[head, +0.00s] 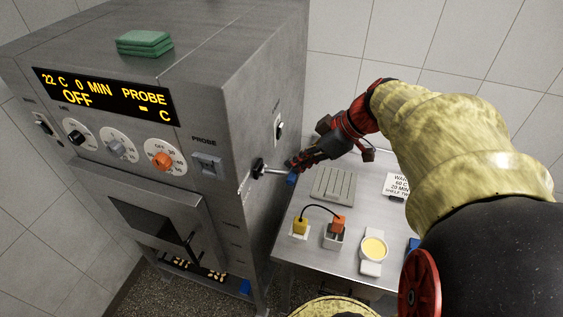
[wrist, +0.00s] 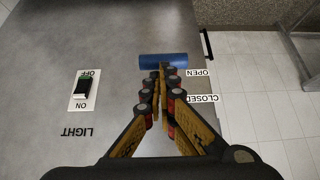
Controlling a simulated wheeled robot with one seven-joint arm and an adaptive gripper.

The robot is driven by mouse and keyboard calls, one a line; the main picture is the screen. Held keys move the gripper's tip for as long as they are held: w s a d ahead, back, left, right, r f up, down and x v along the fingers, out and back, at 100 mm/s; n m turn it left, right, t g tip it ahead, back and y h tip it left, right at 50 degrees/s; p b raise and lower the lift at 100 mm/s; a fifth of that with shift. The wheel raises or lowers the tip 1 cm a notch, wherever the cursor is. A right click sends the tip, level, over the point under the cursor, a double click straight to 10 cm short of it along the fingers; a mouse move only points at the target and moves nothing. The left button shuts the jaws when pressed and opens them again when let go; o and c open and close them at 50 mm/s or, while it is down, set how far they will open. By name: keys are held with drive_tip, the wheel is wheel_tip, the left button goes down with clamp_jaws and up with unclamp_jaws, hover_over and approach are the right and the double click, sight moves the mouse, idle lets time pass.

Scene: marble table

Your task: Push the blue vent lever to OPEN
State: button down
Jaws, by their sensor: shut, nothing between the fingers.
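The blue vent lever (wrist: 163,60) is on the steel cabinet's right side panel. In the wrist view its blue grip lies level with, or slightly above, the OPEN label (wrist: 201,73) and away from the CLOSED label (wrist: 203,98). In the head view its blue tip (head: 291,179) shows at the end of a metal rod from a black pivot (head: 258,168). My gripper (wrist: 161,70) is shut and empty, with its fingertips right at the blue grip. I cannot tell whether they touch it. The gripper also shows in the head view (head: 294,163), beside the tip.
A light switch (wrist: 83,88) sits on the same panel. A steel side table (head: 290,247) below holds a grey ribbed block (head: 333,187), yellow and orange plugs joined by a cable, and a round yellow-faced item (head: 374,248). Green pads (head: 145,43) lie on the cabinet (head: 215,60).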

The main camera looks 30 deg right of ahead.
drive_tip(key=f+t+y+b, duration=0.1)
drive_tip(key=f+b, duration=0.1)
drive_tip(key=b, duration=0.3)
drive_tip(key=f+t+y+b, duration=0.1)
drive_tip(key=f+b, duration=0.1)
drive_tip(key=b, duration=0.3)
drive_tip(key=s+d+f+t+y+b, duration=0.1)
drive_tip(key=t+b, duration=0.1)
drive_tip(key=b, duration=0.4)
drive_tip(key=shift+f, duration=0.4)
drive_tip(key=shift+a, duration=0.15)
drive_tip(key=shift+w+a+r+b, duration=0.35)
drive_tip(key=shift+w, duration=0.15)
drive_tip(key=shift+r, duration=0.15)
